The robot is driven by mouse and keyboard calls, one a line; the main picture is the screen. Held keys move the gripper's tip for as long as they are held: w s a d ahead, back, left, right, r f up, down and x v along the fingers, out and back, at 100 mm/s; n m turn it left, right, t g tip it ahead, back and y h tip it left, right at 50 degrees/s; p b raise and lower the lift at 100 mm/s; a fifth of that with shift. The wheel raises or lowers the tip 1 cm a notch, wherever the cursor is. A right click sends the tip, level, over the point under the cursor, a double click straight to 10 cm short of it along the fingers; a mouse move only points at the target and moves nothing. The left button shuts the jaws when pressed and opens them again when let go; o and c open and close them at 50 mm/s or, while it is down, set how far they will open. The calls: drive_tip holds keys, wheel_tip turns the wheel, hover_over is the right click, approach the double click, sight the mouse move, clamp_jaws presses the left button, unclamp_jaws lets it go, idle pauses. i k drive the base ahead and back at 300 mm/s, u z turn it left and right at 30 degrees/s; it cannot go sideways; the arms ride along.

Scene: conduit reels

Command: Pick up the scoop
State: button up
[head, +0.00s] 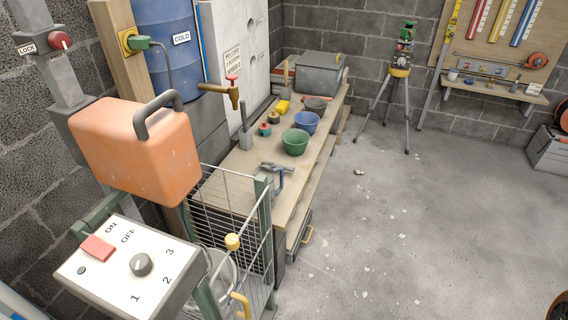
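I cannot clearly make out a scoop in the head view. A small grey and blue tool (277,172) lies at the near end of the wooden workbench (232,194); it is too small to tell what it is. A green bowl (295,142), a blue bowl (306,122) and a dark grey-brown vessel (316,104) stand in a row along the bench. What is inside them is hard to tell. My gripper is not in view.
A wire cage (235,205), an orange jerrycan (140,150) and a control box (130,268) with a knob stand in the left foreground. A brass tap (232,92) juts over the bench. A tripod (398,85) stands at the back. The concrete floor (420,220) at right is mostly clear.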

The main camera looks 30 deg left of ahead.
sight(286, 168)
drive_tip(key=z, duration=0.05)
drive_tip(key=i, duration=2.8)
drive_tip(key=u, duration=4.05)
drive_tip(key=i, duration=0.5)
